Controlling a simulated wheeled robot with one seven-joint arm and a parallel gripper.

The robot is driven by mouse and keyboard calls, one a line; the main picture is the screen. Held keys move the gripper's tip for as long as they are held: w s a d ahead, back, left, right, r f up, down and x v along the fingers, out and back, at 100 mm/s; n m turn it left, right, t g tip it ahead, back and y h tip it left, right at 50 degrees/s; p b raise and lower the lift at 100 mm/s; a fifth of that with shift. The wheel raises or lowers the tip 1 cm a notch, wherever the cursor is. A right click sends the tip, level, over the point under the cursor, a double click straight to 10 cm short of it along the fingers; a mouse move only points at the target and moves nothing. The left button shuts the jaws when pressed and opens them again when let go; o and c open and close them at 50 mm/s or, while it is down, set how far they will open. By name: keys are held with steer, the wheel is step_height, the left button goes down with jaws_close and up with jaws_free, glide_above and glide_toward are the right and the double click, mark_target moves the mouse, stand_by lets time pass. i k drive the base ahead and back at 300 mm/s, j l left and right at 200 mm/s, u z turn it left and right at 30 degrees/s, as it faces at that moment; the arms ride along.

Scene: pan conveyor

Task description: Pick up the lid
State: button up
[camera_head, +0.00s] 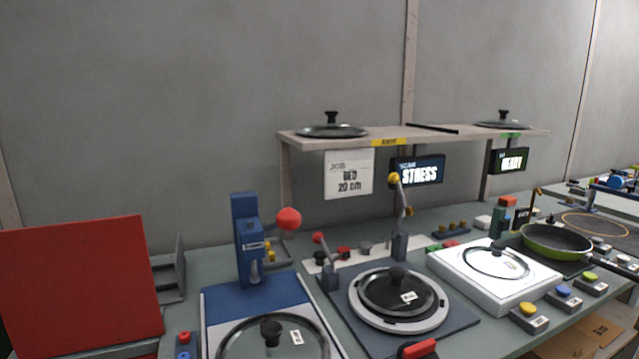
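Several glass lids with black knobs are in view, and I cannot tell which one the task means. One lid (331,130) lies on the left of the wooden shelf, and another lid (502,125) on its right. A lid (245,340) lies at the blue press, cut off by the bottom edge. A dark lid (375,287) sits in a pale ring on the grey fixture. Another lid (480,262) lies on the white box-like plate. My gripper is not in view.
The shelf (365,140) overhangs the bench. The blue press (248,245), a lever post (400,215) and a red panel (80,285) stand up. A green pan (557,242) sits at right. Button boxes (528,318) line the front edge. A red-handled part (418,348) is at the bottom.

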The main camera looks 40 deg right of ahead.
mark_target(493, 262)
steer(key=z, duration=1.25)
steer(key=j+z, duration=0.4)
steer(key=i, duration=0.05)
